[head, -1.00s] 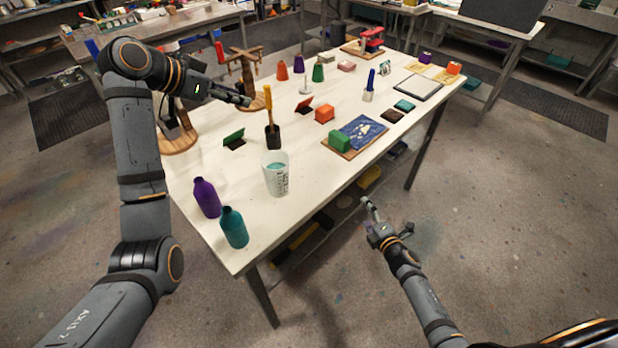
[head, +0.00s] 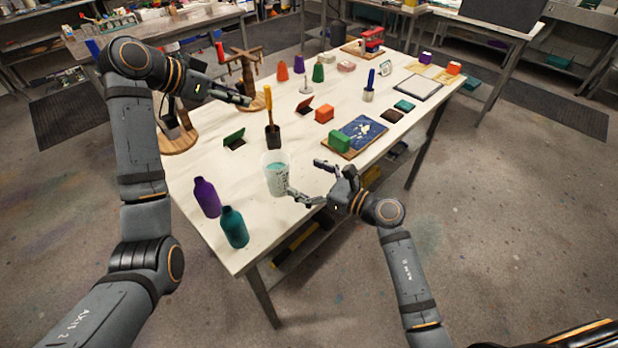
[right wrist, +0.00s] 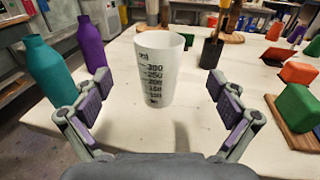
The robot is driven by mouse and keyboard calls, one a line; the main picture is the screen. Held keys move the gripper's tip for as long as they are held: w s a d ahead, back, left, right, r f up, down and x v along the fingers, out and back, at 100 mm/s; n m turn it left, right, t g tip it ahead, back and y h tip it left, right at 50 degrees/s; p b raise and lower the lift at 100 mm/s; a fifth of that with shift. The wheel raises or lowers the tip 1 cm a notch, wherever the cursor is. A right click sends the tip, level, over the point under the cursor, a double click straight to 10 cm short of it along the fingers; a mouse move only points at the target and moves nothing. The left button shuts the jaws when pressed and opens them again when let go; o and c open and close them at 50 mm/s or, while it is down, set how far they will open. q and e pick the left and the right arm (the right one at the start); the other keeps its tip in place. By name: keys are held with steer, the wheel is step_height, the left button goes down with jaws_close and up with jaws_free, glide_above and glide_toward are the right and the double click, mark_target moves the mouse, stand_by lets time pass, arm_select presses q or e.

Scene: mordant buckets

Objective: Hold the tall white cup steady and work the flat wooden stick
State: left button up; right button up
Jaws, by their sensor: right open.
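The tall white cup (head: 276,180) stands upright on the table with teal liquid in it. In the right wrist view the cup (right wrist: 160,72) shows dark measuring marks and sits centred between and beyond my fingers. My right gripper (head: 304,178) is open and empty at the table's front edge, just right of the cup; its fingers (right wrist: 158,84) do not touch it. My left gripper (head: 246,99) hangs over the table's far left part, away from the cup; whether its fingers are parted is unclear. I cannot make out a flat wooden stick in either view.
A purple bottle (head: 206,197) and a teal bottle (head: 234,227) stand left of the cup. A yellow-handled tool (head: 269,108) stands behind it in a dark holder. A green block (head: 340,141) rests on a board to the right. The tabletop (head: 255,212) near the cup is bare.

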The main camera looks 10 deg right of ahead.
mark_target(266, 159)
steer(key=x, duration=0.9)
steer(key=shift+w+a, duration=0.15)
steer(key=shift+a, duration=0.1)
steer(key=c, duration=1.5)
